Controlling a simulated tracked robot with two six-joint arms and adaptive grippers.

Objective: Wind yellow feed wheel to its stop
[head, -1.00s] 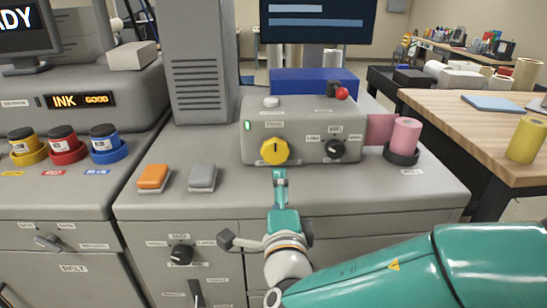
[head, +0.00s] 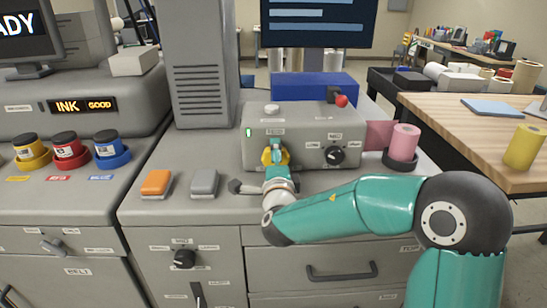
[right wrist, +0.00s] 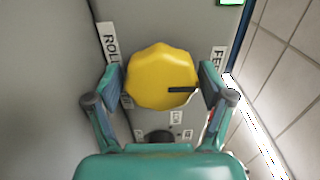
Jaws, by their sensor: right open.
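The yellow feed wheel (head: 268,157) is a faceted knob on the front of the grey control box (head: 300,125). In the head view my right gripper (head: 275,155) is in front of it and covers part of it. In the right wrist view the wheel (right wrist: 162,77) shows whole, with a dark pointer mark toward the right. The open fingers of my right gripper (right wrist: 162,85) stand on either side of the wheel, with small gaps seeming to remain. My left gripper is not in view.
A black knob (head: 335,156) is on the same box, right of the wheel. A red-tipped lever (head: 341,100) is on top. Orange (head: 156,183) and grey (head: 205,182) buttons lie left on the counter. A pink roll (head: 404,142) stands right.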

